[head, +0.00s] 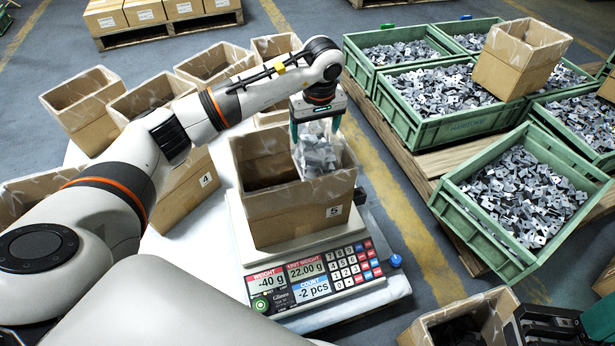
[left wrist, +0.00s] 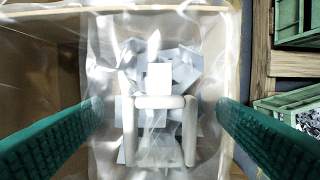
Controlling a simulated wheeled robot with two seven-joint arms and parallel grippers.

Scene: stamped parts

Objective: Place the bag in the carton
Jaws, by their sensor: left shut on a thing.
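The clear plastic bag (head: 318,158) of grey metal parts hangs in the right half of the open carton marked 5 (head: 290,213), its top around rim height. My left gripper (head: 316,126) is above it, shut on the bag. In the left wrist view the bag (left wrist: 190,75) sits between the green fingers of my left gripper (left wrist: 158,115), with a white handle-like piece (left wrist: 158,102) in the middle. The carton wall (left wrist: 40,60) shows beside it. Whether the bag touches the carton's floor is hidden. My right gripper (head: 562,325) is partly in view at the bottom right corner.
The carton stands on a scale (head: 318,277) reading -40 g and -2 pcs. Several open cartons (head: 88,108) stand behind and left. Green crates of stamped parts (head: 515,195) are on a pallet at right, with a carton (head: 520,58) on top. Another carton (head: 462,318) is at the lower right.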

